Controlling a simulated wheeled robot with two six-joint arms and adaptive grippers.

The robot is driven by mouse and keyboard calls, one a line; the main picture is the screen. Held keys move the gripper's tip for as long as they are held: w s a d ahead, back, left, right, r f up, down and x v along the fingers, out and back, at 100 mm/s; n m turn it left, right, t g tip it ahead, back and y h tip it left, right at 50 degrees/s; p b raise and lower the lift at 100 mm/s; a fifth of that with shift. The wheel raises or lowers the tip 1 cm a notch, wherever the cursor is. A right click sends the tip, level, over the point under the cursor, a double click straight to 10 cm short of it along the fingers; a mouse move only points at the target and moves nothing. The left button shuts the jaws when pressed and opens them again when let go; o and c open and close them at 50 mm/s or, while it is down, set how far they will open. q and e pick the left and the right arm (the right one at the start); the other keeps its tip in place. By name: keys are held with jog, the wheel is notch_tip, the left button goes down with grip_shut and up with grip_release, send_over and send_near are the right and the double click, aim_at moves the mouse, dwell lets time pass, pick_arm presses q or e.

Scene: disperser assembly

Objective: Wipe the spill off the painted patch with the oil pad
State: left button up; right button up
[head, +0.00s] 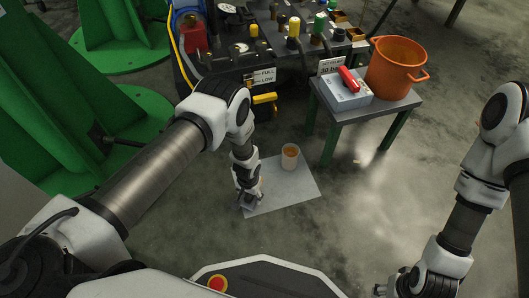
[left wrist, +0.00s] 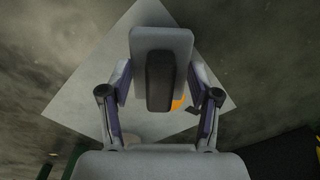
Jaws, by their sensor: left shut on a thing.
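The painted patch (head: 290,188) is a pale grey square on the floor; it also fills much of the left wrist view (left wrist: 75,95). My left gripper (head: 248,199) points down over its left part. In the left wrist view the gripper (left wrist: 158,85) is shut on the oil pad (left wrist: 160,40), a light grey block with a dark middle. An orange spill (left wrist: 179,103) shows beside the pad, partly hidden by it and a finger. Whether the pad touches the patch cannot be told. My right gripper (head: 384,289) is at the bottom edge, its jaws unclear.
A cup (head: 290,157) with amber contents stands on the patch's far part. A small table (head: 385,110) at the right holds an orange pot (head: 396,68) and a grey box with a red handle (head: 347,88). Green machine frames stand at the left. Floor right of the patch is clear.

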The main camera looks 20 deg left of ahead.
pick_arm(q)
jog(key=shift+r+p, duration=0.35)
jog(key=shift+p, duration=0.1)
jog(key=shift+r+p, duration=0.3)
notch_tip(320, 180, up, 5)
jog(key=p, duration=0.4)
jog(key=shift+r, duration=0.2)
jog(key=shift+w, duration=0.1)
